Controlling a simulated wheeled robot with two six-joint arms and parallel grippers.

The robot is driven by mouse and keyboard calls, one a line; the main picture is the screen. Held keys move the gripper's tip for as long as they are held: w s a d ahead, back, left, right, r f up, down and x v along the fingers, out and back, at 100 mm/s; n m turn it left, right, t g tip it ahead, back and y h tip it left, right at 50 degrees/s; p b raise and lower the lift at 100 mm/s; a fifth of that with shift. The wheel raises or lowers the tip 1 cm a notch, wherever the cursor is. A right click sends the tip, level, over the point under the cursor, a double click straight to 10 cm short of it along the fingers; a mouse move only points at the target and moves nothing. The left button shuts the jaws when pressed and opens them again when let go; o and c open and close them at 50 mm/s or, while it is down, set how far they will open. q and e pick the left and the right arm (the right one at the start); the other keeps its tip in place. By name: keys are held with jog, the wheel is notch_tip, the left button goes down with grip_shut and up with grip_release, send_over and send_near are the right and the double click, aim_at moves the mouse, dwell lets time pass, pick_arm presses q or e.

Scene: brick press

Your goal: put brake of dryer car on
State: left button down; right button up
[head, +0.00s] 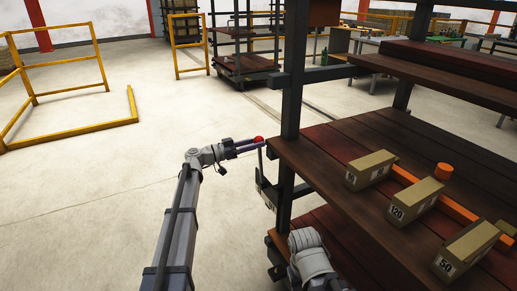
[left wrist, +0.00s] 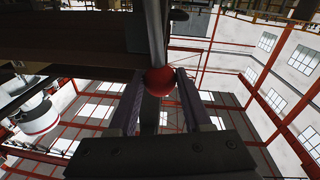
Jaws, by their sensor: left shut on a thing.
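The dryer car (head: 345,150) stands on the right, a dark frame with brown plank shelves. Its brake lever (head: 262,165) is a thin grey bar at the near left corner, close to upright, with a red ball knob (head: 259,139) on top. My left gripper (head: 250,143) reaches in from the left and is shut on the knob. In the left wrist view the red knob (left wrist: 159,81) sits between the two fingers (left wrist: 160,98), with the lever bar (left wrist: 156,35) running on beyond it. The lever's lower end is partly hard to make out.
Yellow railings (head: 70,134) stand at the left. Open floor (head: 90,190) lies left of the car. Part of my right arm (head: 310,260) is beside the lower shelf.

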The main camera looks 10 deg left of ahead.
pick_arm(q)
jog(key=shift+w+a+f+n, duration=0.15)
jog(key=shift+w+a+n, duration=0.15)
jog(key=shift+w+a, duration=0.15)
jog(key=shift+c, duration=1.7)
grip_release()
jog(key=v, duration=0.7)
jog(key=shift+s+a+b, duration=0.2)
jog(key=shift+a+b, duration=0.1)
jog(key=shift+c, duration=0.2)
